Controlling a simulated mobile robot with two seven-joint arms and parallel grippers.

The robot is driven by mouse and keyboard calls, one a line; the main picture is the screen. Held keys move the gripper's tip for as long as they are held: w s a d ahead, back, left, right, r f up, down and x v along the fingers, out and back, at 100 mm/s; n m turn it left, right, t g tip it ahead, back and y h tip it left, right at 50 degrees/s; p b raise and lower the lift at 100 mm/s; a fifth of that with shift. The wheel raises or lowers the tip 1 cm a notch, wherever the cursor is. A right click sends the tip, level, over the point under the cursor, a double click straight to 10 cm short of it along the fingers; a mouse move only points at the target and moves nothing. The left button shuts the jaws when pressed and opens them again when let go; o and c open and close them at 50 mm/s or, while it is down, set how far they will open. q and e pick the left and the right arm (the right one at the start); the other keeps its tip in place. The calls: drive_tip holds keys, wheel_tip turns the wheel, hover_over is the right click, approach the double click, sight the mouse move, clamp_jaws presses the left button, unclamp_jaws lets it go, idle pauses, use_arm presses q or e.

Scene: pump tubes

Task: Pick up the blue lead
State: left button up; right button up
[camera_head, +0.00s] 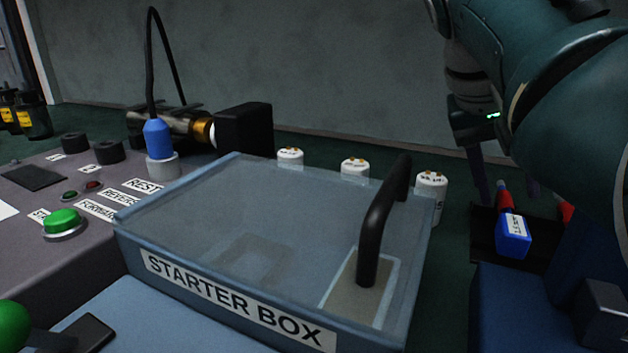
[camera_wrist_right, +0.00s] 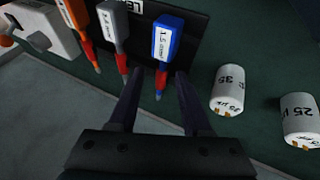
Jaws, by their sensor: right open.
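The blue lead (camera_wrist_right: 167,38) shows in the right wrist view with a white "1.5" label and a red lower part ending in a small blue tip. It sits at a black holder, and it also seems to show in the head view as a blue block with a red top (camera_head: 513,235). My right gripper (camera_wrist_right: 158,85) is open, its two dark fingers pointing toward the lead. The lead's lower tip appears between the fingers in the picture; contact cannot be told. In the head view the right gripper (camera_head: 491,192) hangs above the lead. My left gripper is not in view.
A grey lead (camera_wrist_right: 114,25) and an orange lead (camera_wrist_right: 73,20) stand beside the blue one. The starter box (camera_head: 230,220) with a black handle (camera_head: 378,225) fills the middle. A blue plug (camera_head: 157,138) stands on the left panel.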

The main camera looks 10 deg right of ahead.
sight(507, 206)
drive_tip(key=b+x, duration=0.1)
drive_tip(key=x, duration=0.3)
drive_tip(key=shift+w+a+f, duration=0.1)
drive_tip(key=shift+f, duration=0.15)
clamp_jaws()
idle(1.1)
